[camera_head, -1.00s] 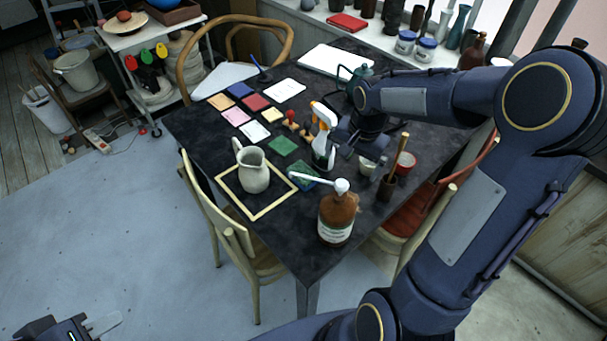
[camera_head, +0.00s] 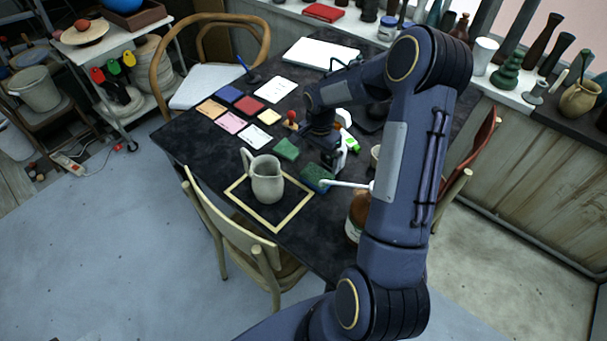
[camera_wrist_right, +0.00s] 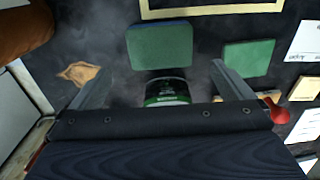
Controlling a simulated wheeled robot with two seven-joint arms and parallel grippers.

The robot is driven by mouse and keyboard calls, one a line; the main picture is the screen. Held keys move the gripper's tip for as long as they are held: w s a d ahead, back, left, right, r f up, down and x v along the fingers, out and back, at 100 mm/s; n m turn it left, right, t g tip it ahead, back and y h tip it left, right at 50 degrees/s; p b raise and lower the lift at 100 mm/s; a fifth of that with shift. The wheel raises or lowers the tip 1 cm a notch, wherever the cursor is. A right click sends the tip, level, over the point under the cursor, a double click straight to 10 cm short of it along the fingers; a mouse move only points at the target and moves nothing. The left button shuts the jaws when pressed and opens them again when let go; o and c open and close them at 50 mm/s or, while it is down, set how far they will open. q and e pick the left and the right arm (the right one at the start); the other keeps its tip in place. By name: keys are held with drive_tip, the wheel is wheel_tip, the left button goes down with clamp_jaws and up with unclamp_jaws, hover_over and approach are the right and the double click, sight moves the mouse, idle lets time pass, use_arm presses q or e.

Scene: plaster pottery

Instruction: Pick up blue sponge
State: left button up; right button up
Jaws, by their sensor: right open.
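The sponge (camera_head: 316,180) lies flat on the dark table, beside the pitcher's frame, with a blue-green top. In the right wrist view the sponge (camera_wrist_right: 160,46) lies just beyond the fingertips. My right gripper (camera_head: 336,160) is over the table, close to the sponge on its far side. In the right wrist view my right gripper (camera_wrist_right: 158,72) is open, its fingers apart. A bottle with a dark green label (camera_wrist_right: 167,91) shows between the fingers, partly hidden by the gripper body. My left gripper is out of view.
A cream pitcher (camera_head: 265,180) stands inside a pale frame (camera_head: 236,199) left of the sponge. A green tile (camera_head: 286,148) lies nearby. A brown pump bottle (camera_head: 354,218) stands close on the right, partly behind my arm, its white spout reaching toward the sponge.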

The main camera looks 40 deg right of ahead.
sight(317, 175)
wheel_tip(317, 175, down, 8)
drive_tip(key=shift+r+p, duration=0.25)
drive_tip(key=shift+p, duration=0.65)
drive_tip(key=c, duration=0.9)
drive_tip(key=shift+o, duration=0.2)
drive_tip(key=shift+r, duration=0.15)
wheel_tip(317, 175, up, 10)
drive_tip(key=b, duration=0.1)
drive_tip(key=shift+b, duration=0.3)
